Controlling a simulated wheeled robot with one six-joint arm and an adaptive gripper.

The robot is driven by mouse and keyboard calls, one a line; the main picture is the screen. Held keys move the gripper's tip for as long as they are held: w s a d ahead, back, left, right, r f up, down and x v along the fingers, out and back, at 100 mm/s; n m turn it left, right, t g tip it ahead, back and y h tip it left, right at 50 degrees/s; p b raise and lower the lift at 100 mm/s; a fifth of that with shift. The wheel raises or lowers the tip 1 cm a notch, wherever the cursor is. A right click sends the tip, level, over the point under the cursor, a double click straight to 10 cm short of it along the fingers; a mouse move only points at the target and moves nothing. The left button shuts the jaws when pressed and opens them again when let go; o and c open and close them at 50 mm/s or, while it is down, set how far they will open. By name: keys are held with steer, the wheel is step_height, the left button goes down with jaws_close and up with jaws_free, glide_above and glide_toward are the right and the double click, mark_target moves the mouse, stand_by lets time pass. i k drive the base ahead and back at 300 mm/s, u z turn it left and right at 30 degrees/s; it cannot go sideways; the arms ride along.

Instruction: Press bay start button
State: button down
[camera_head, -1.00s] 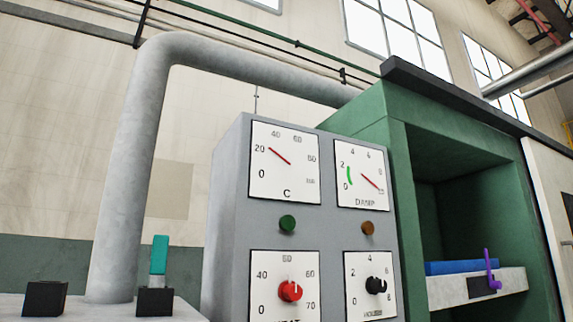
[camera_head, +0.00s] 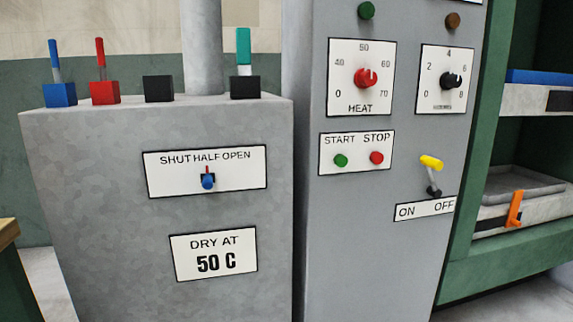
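The green start button (camera_head: 341,160) sits under the word START on a white plate (camera_head: 356,168) on the grey control panel (camera_head: 385,250). The red stop button (camera_head: 377,158) is just to its right under STOP. Above the plate are the HEAT dial with a red knob (camera_head: 367,78) and another dial with a black knob (camera_head: 452,81). A green round lamp or button (camera_head: 366,11) and a brown one (camera_head: 453,20) sit higher up. A yellow-tipped lever (camera_head: 431,163) stands above an ON/OFF label, tilted toward the upper left. My gripper is not in view.
A grey box (camera_head: 110,230) on the left bears a SHUT/HALF/OPEN plate with a blue knob (camera_head: 208,181), a DRY AT 50 C sign (camera_head: 214,264) and several levers on top. A green cabinet (camera_head: 480,240) with shelves and an orange handle (camera_head: 514,208) is at the right.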

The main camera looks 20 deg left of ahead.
mark_target(340, 160)
steer(key=u, duration=2.45)
steer(key=k, duration=0.9)
steer(key=z, duration=0.95)
steer(key=i, duration=0.5)
steer(key=u, duration=0.05)
